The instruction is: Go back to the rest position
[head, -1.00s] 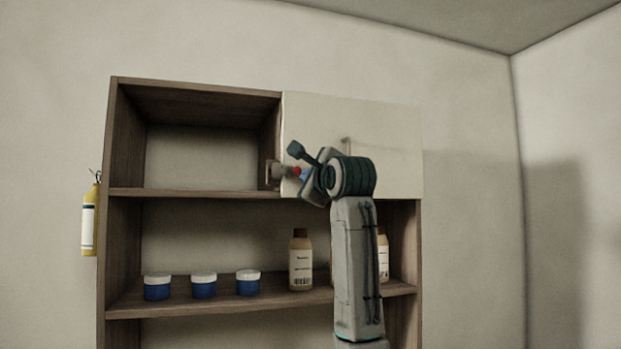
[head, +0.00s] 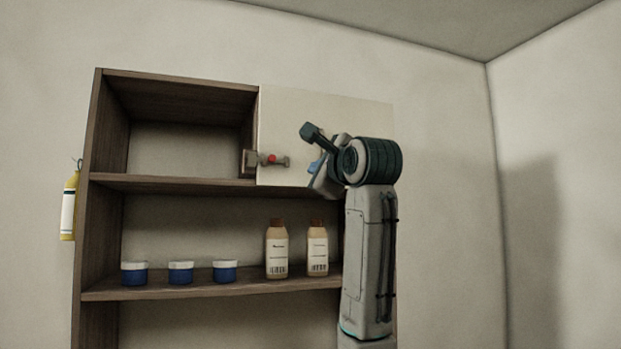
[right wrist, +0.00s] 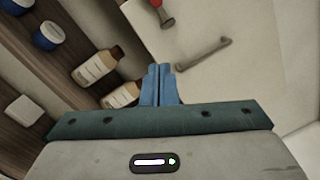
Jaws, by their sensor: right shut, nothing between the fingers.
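My right arm rises in the head view, with its right gripper (head: 315,168) in front of the white cabinet door (head: 285,115). In the right wrist view the blue fingers (right wrist: 160,84) are together with nothing between them. The gripper is apart from the small latch with a red knob (head: 272,160) at the door's left edge. In the right wrist view the red part (right wrist: 163,14) and a bar handle (right wrist: 203,53) on the door show beyond the fingertips. My left gripper is in no view.
The wooden shelf unit (head: 190,182) has an empty upper left compartment. Blue jars with white lids (head: 180,273) and two tan bottles (head: 277,250) stand on the shelf below. A yellow cylinder (head: 69,208) hangs at the unit's left side. Bare wall lies to the right.

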